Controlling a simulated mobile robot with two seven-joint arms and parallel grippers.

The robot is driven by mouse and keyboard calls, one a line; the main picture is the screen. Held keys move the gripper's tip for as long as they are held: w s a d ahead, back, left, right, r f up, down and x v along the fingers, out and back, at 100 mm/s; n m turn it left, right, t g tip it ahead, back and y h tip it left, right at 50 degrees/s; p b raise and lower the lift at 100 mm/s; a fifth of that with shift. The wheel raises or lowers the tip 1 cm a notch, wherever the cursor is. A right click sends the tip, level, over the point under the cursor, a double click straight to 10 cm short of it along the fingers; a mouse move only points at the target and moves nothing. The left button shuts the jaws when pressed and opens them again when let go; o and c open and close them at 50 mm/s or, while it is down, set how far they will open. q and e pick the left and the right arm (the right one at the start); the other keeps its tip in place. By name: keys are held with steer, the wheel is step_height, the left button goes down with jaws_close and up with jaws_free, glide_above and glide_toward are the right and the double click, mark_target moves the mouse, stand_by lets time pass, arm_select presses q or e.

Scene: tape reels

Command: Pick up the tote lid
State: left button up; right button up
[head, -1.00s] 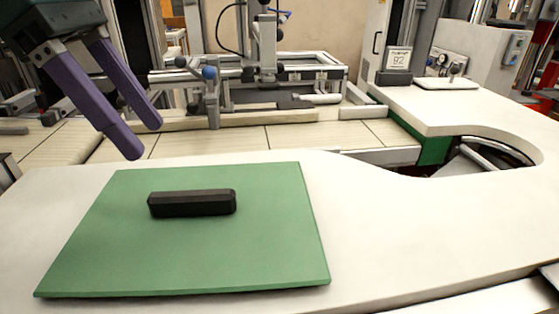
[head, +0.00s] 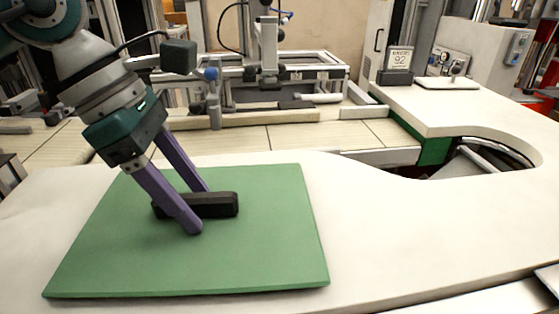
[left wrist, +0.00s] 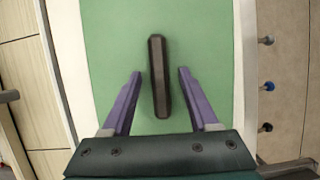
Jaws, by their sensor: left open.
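The tote lid (head: 265,250) is a flat green panel lying on the white counter, with a black bar handle (head: 222,205) on top. In the left wrist view the handle (left wrist: 158,80) stands between the two purple fingers, with a gap on each side. The lid (left wrist: 205,40) fills the middle of that view. My left gripper (head: 200,210) is open, its fingers on either side of the handle's left part, which they partly hide in the head view. In the left wrist view my left gripper (left wrist: 157,72) is empty. My right gripper is not in view.
The white counter (head: 400,220) is clear to the right of the lid and has a curved cutout at the far right. Behind it is a machine frame (head: 290,75).

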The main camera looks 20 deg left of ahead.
arm_select(q)
steer(key=shift+f, duration=0.1)
jaws_close()
stand_by(0.6)
